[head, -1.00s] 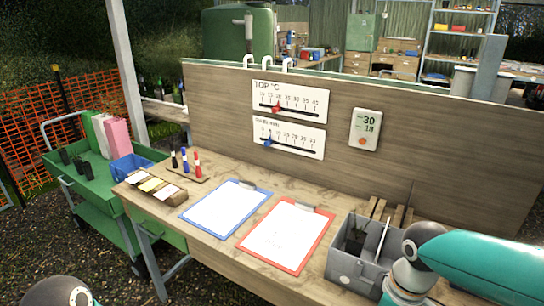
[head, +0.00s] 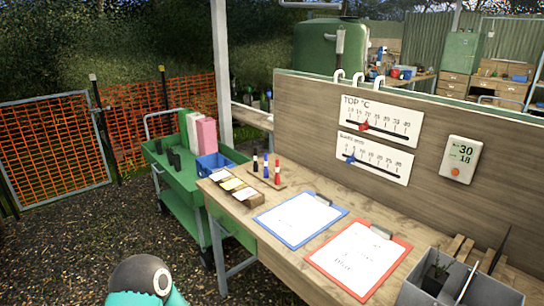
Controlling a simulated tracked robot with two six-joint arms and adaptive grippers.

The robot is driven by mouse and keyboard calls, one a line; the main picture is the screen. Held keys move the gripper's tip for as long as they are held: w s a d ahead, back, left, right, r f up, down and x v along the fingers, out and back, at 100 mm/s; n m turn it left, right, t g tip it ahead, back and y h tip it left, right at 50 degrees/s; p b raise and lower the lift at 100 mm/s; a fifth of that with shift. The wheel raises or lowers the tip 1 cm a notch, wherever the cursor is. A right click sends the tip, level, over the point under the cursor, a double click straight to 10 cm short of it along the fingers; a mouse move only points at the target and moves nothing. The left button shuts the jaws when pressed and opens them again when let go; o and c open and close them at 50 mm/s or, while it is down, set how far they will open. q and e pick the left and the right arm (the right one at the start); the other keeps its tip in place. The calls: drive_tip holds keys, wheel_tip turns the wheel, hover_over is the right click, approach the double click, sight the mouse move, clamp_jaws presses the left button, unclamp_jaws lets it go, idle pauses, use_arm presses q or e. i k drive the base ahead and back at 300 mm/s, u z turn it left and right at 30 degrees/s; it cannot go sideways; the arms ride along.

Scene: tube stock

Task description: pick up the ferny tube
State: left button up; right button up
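A grey divided box (head: 413,296) stands at the lower right corner of the bench, cut off by the picture's edge. Several black tubes (head: 174,160) stand on the green trolley at the left, too small to show any leaves. Neither of my grippers is in view. Only a rounded joint of my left arm shows at the bottom left.
The bench (head: 290,262) holds a blue clipboard (head: 300,218), a red clipboard (head: 358,258), a marker stand (head: 266,180) and a wooden card holder (head: 236,188). A blue crate (head: 214,166) sits on the green trolley (head: 185,195). A wooden panel (head: 310,125) backs the bench.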

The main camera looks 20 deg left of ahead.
sight(176, 158)
drive_tip(key=z, duration=1.5)
drive_tip(key=i, duration=0.15)
drive_tip(key=u, duration=3.65)
drive_tip(key=i, duration=4.75)
